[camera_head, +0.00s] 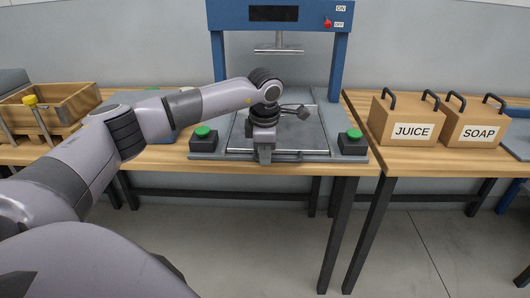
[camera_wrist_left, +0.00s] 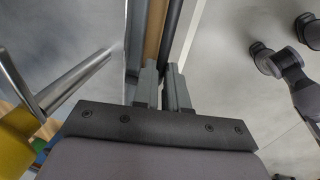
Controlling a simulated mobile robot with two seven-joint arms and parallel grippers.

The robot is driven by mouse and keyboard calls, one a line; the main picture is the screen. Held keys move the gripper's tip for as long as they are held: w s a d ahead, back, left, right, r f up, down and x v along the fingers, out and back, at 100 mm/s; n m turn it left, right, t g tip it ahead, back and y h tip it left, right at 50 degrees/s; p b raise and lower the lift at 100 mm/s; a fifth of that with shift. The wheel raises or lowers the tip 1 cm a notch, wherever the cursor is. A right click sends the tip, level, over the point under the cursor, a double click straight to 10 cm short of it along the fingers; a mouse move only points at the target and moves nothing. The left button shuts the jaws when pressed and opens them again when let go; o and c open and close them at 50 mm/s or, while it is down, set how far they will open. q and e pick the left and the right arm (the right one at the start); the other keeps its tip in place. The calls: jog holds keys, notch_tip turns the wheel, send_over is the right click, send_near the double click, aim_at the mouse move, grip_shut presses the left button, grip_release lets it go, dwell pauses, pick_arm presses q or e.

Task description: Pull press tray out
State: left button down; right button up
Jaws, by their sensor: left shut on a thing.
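The press (camera_head: 338,65) is a blue frame with a dark display, a red switch and a metal ram above its bed. The grey press tray (camera_head: 308,138) lies flat in the bed, under and in front of the ram. My left gripper (camera_head: 265,157) points down at the tray's front edge, around the middle. Its fingers also show in the left wrist view (camera_wrist_left: 163,72), close together and shut on the front bar of the tray. The gripped part is mostly hidden by the fingers. My right gripper does not show.
Green buttons on dark boxes flank the tray, left (camera_head: 203,132) and right (camera_head: 354,134). Boxes marked JUICE (camera_head: 405,121) and SOAP (camera_head: 473,124) stand on the right table. A wooden crate (camera_head: 70,100) stands at the left. The floor in front of the bench is clear.

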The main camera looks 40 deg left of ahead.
pick_arm(q)
jog(key=shift+d, duration=0.1)
jog(key=c, duration=1.2)
grip_release()
jog(key=shift+o, duration=0.2)
notch_tip(320, 180, up, 7)
jog(key=shift+s+d, duration=0.4)
jog(key=shift+s, duration=0.05)
